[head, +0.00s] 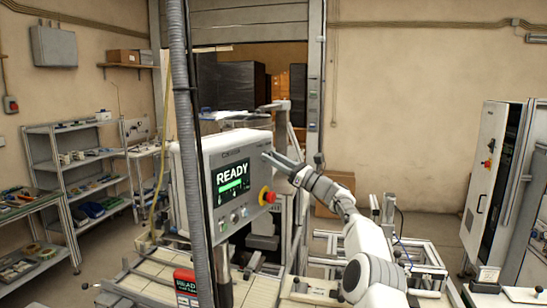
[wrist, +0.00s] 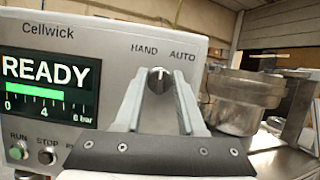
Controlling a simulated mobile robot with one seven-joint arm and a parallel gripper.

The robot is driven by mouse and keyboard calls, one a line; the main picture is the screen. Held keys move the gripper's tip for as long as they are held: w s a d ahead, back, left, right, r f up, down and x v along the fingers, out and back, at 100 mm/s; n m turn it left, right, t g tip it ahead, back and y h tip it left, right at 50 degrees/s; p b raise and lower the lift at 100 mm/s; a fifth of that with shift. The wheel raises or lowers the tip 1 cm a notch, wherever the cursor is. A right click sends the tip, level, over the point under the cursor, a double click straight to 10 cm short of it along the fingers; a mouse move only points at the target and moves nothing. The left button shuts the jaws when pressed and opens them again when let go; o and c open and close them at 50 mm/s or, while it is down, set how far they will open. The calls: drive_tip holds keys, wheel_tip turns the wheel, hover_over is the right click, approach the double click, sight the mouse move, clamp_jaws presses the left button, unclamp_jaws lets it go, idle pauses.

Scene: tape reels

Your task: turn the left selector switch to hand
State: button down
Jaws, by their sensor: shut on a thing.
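A grey control panel marked Cellwick (head: 205,150) stands in the middle of the head view. In the wrist view, a dark round selector switch (wrist: 159,79) sits on its face below the labels HAND, at upper left, and AUTO, at upper right. Its light pointer mark looks roughly upright; I cannot tell its exact angle. My gripper (wrist: 158,84) has one finger on each side of the knob and is shut on it. In the head view my gripper (head: 268,158) reaches the panel's upper right from the right. Only one selector switch is clearly seen.
The panel's screen (wrist: 48,85) reads READY above a green bar. RUN (wrist: 17,150) and STOP (wrist: 47,155) buttons are below it. A red emergency button (head: 267,196) is on the panel's right side. A grey hose (head: 185,120) hangs in front. A metal cylinder (wrist: 240,100) stands right of the panel.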

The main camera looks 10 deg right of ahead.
drive_tip(key=c, duration=0.5)
unclamp_jaws()
drive_tip(key=shift+d+f, duration=0.1)
drive_tip(key=b+v, duration=0.7)
drive_tip(key=v, duration=1)
drive_tip(key=shift+s+f, duration=0.1)
